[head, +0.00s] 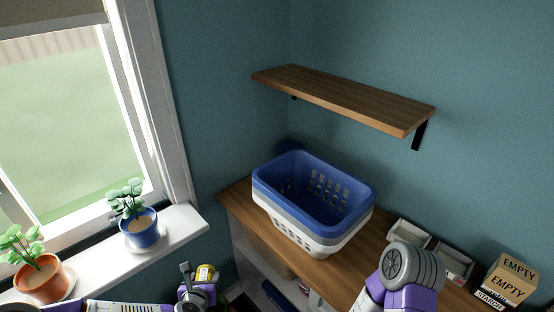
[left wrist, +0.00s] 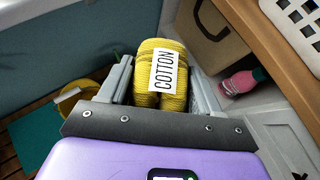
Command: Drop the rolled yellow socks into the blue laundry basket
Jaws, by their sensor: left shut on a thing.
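The rolled yellow socks (left wrist: 150,54), with a white label reading COTTON, sit between the fingers of my left gripper (left wrist: 160,85), which is shut on them. In the head view the socks (head: 206,273) show small at the bottom, beside my left gripper (head: 194,279). The blue laundry basket (head: 365,193) is stacked on top of grey and white baskets on the wooden counter; its inside looks empty. My left gripper is in front of and below the basket, to its left, well apart from it. My right arm shows at lower right; its fingertips are not visible.
A wooden shelf (head: 340,95) juts from the wall above and behind the basket. The wooden counter (head: 328,270) has small trays (head: 409,232) and boxes marked EMPTY (head: 512,278) at right. Potted plants (head: 141,228) stand on the windowsill at left.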

